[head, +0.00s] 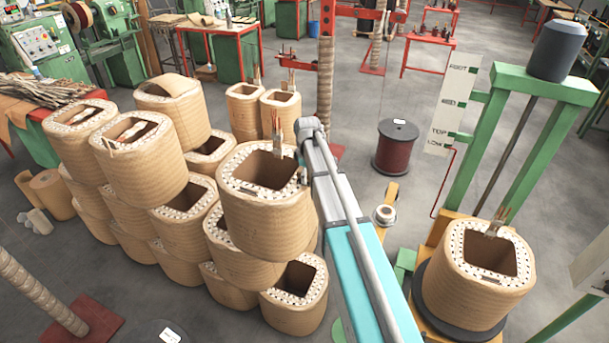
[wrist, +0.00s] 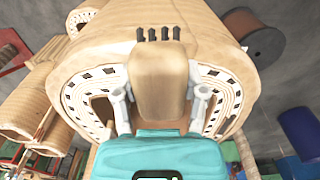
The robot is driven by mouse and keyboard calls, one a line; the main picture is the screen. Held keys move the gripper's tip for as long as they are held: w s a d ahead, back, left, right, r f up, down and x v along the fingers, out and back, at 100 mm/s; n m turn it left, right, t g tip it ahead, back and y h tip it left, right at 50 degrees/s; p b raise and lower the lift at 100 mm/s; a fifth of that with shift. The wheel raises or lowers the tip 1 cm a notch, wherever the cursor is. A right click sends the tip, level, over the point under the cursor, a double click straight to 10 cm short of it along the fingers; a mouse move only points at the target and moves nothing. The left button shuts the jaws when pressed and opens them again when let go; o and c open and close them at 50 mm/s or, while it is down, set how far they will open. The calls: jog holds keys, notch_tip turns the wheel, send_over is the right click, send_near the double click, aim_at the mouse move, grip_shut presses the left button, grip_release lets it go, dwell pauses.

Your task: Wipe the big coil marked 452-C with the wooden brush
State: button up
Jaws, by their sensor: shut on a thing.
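My gripper (wrist: 160,92) is shut on the wooden brush (wrist: 160,75), a pale wooden block with short dark bristle tufts at its far end. A big tan coil (wrist: 150,30) fills the wrist view behind the brush, its white slotted end face showing on both sides. I cannot tell whether the bristles touch it. In the head view, the end of my arm is beside a big tan coil (head: 262,225) on top of the stack, and my gripper and the brush are mostly hidden. No 452-C mark is readable, so I cannot tell which coil bears it.
Several more tan coils (head: 140,175) are stacked close on the left. A dark red spool (head: 395,150) stands behind my arm.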

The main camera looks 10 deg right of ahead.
aim_at(296, 180)
jog(key=shift+f, duration=0.2)
jog(key=shift+a, duration=0.1)
dwell(0.4)
jog(key=shift+w+a+r, duration=0.15)
jog(key=shift+w+a, duration=1.1)
jog(key=shift+a, duration=0.25)
jog(key=shift+r+p, duration=3)
notch_tip(296, 180, up, 3)
jog(key=p, duration=0.3)
jog(key=shift+s, duration=0.15)
